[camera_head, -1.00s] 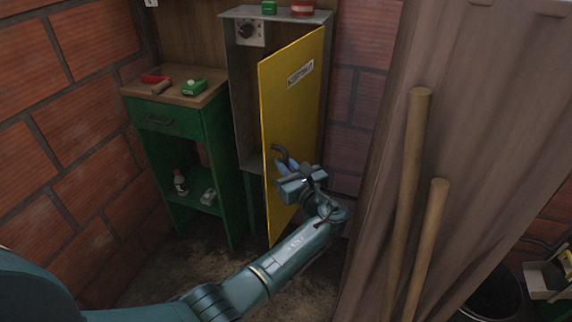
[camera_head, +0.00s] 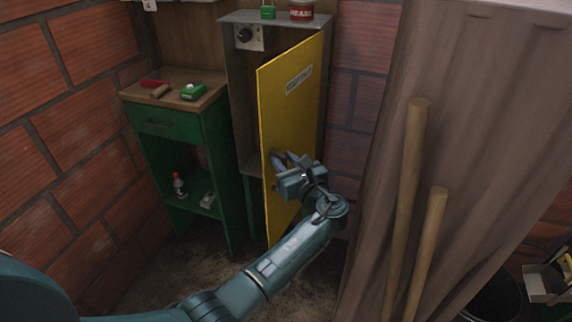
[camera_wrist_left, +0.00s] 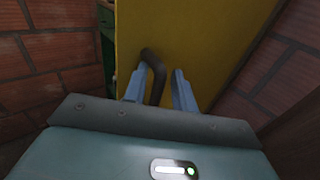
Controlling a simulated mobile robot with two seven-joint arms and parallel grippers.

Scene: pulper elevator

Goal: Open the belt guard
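The belt guard (camera_head: 290,120) is a yellow panel on the front of a grey cabinet. It stands ajar, its left edge swung out from the cabinet, with a label near its top. Its dark bent handle (camera_head: 277,160) is low near the left edge; it also shows in the left wrist view (camera_wrist_left: 155,72). My left gripper (camera_head: 292,162) is at the handle. In the left wrist view its two blue fingers (camera_wrist_left: 160,88) are apart, with the handle between them, close to the left finger and clear of the right one. My right gripper is out of view.
A green cabinet (camera_head: 180,130) with items on top stands left of the grey cabinet (camera_head: 240,100). A switch (camera_head: 246,36) is inside the grey cabinet. Two wooden poles (camera_head: 405,200) lean against brown sheeting (camera_head: 470,130) at right. Brick walls close in the left side.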

